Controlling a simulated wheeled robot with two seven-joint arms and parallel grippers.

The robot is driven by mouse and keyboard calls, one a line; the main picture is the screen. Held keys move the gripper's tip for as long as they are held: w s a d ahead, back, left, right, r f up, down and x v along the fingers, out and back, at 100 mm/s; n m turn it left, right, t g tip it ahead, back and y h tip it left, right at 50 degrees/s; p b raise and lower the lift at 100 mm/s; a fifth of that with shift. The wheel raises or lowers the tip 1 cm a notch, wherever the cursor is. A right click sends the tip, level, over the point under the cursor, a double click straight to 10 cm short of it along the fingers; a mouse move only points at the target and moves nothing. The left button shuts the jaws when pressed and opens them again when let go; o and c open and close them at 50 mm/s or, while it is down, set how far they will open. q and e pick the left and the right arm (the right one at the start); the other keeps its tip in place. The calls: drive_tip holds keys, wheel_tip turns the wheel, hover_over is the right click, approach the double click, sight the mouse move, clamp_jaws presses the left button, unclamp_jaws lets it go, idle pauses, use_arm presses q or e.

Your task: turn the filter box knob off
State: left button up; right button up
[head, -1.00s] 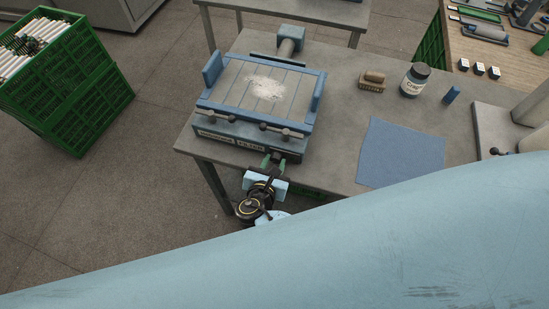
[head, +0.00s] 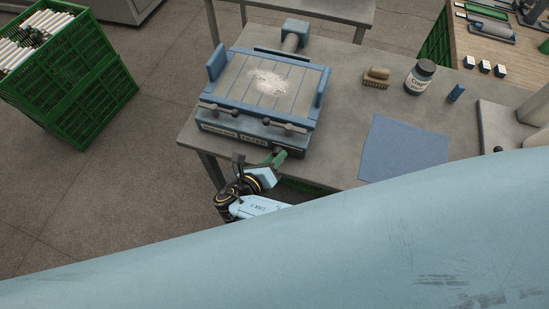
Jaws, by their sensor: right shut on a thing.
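The filter box (head: 262,85) is a blue-framed box with a grey slatted top and a patch of white dust, on the grey table. Two dark bar-shaped handles sit along its front edge, and labels show on its front face. My right gripper (head: 278,157) is at the front right lower corner of the box. Its green fingers are shut on the knob there, which they mostly hide. The knob's exact angle cannot be read. My left gripper is out of view.
The grey table (head: 340,120) also holds a brush (head: 376,78), a labelled jar (head: 420,77), a small blue item (head: 456,93) and a blue cloth (head: 404,148). Green crates (head: 90,100) stand at left. My own light-blue link covers the lower picture.

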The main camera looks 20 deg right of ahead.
drive_tip(key=shift+n, duration=0.3)
idle(0.4)
drive_tip(key=o, duration=0.7)
wheel_tip(320, 180, up, 10)
drive_tip(key=p, duration=0.7)
